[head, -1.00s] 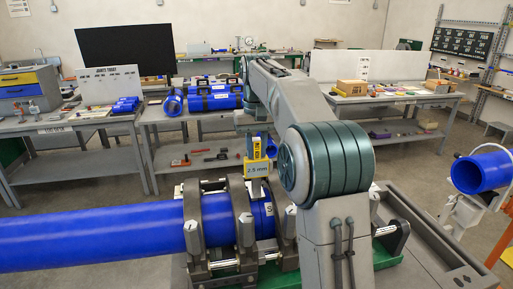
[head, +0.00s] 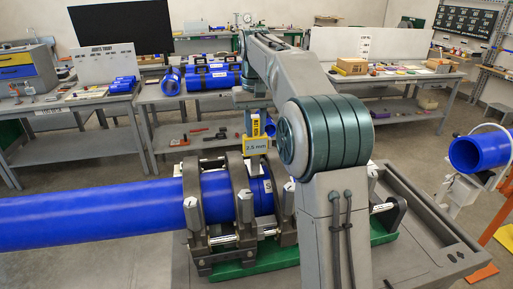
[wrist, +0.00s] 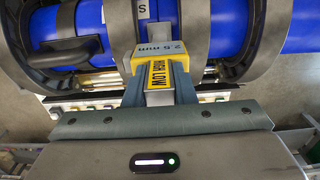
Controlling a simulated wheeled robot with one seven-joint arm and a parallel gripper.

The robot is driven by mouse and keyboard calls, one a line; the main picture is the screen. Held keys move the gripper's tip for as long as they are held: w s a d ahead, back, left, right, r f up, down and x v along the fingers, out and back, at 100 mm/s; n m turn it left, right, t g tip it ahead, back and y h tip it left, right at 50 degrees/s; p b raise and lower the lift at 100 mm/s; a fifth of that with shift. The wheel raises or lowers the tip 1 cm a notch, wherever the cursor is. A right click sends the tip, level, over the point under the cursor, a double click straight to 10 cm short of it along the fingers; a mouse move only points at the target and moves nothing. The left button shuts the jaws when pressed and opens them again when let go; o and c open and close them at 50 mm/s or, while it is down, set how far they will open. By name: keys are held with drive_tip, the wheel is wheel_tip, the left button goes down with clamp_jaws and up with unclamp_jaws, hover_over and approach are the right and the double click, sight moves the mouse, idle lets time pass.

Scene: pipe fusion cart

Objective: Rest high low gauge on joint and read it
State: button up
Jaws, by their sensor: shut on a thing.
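My gripper (wrist: 158,88) is shut on the high low gauge. The gauge (wrist: 160,65) is a yellow and grey block marked HIGH LOW, with a 2.5 mm label. In the head view the gauge (head: 257,145) stands over the blue pipe (head: 90,220) between the clamp rings. In the wrist view the blue pipe (wrist: 88,25) passes beyond the gauge. I cannot tell whether the gauge touches the pipe. The joint line is hidden or too small to make out. My arm covers part of the right side of the clamp in the head view.
Grey clamp rings (head: 193,205) hold the pipe on a green base (head: 225,270) on the grey cart (head: 435,265). Another blue pipe (head: 480,150) sits at right. Benches with tools and blue pipe pieces (head: 212,82) stand behind.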

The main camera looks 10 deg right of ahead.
drive_tip(key=shift+w+r+p, duration=0.2)
drive_tip(key=shift+r+p, duration=0.4)
drive_tip(key=shift+p, duration=0.25)
wheel_tip(320, 180, up, 4)
drive_tip(key=p, duration=0.3)
drive_tip(key=shift+s+f, duration=0.1)
drive_tip(key=shift+f, duration=0.1)
drive_tip(key=shift+r+p, duration=0.5)
drive_tip(key=shift+r, duration=0.55)
